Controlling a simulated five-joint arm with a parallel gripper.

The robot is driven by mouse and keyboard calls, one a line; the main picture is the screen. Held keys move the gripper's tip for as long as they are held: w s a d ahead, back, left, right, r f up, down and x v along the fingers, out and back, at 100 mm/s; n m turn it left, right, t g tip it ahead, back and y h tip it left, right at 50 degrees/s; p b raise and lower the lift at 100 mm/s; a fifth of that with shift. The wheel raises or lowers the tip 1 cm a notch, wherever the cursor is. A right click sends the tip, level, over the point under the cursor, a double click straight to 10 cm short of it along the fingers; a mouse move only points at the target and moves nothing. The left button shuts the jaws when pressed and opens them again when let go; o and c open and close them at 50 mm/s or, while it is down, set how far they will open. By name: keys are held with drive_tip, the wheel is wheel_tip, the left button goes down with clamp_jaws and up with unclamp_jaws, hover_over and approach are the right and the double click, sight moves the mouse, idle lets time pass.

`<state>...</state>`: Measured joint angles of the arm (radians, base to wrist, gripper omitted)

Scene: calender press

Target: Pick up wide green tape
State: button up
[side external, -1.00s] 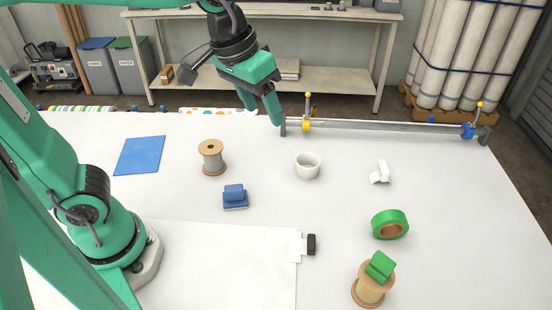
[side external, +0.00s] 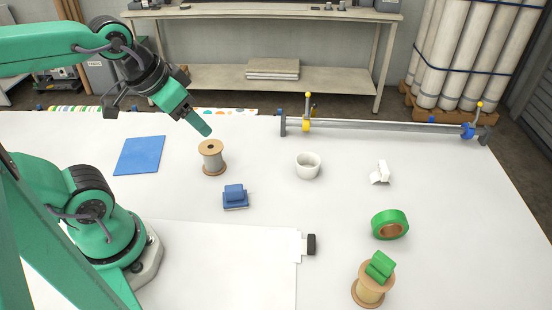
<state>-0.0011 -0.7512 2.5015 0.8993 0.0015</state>
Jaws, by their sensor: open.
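The wide green tape (side external: 390,224) is a roll with a brown core, lying on the white table (side external: 460,270) at the right. A smaller green item (side external: 380,266) sits on top of a wooden spool (side external: 369,285) in front of it. My gripper (side external: 203,128) is open and empty, raised at the left above the back of the table, near a second spool (side external: 212,157). It is far from the green tape. Its two fingers overlap in this view.
A white cup (side external: 308,165), a blue block-like item (side external: 235,197), a crumpled white piece (side external: 380,172) and a blue sheet (side external: 139,155) lie on the table. A black-ended white item (side external: 308,245) is at the front. A metal bar clamp (side external: 390,127) lies along the back edge.

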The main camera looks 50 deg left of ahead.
drive_tip(key=shift+c, duration=0.8)
drive_tip(key=m+g, duration=0.6)
drive_tip(key=m, duration=0.2)
hover_over(394, 214)
drive_tip(key=f, duration=1.4)
drive_tip(key=shift+a, duration=0.3)
drive_tip(key=shift+d+f+m, duration=0.3)
drive_tip(key=shift+d+f, duration=0.1)
drive_tip(key=shift+f, duration=1.3)
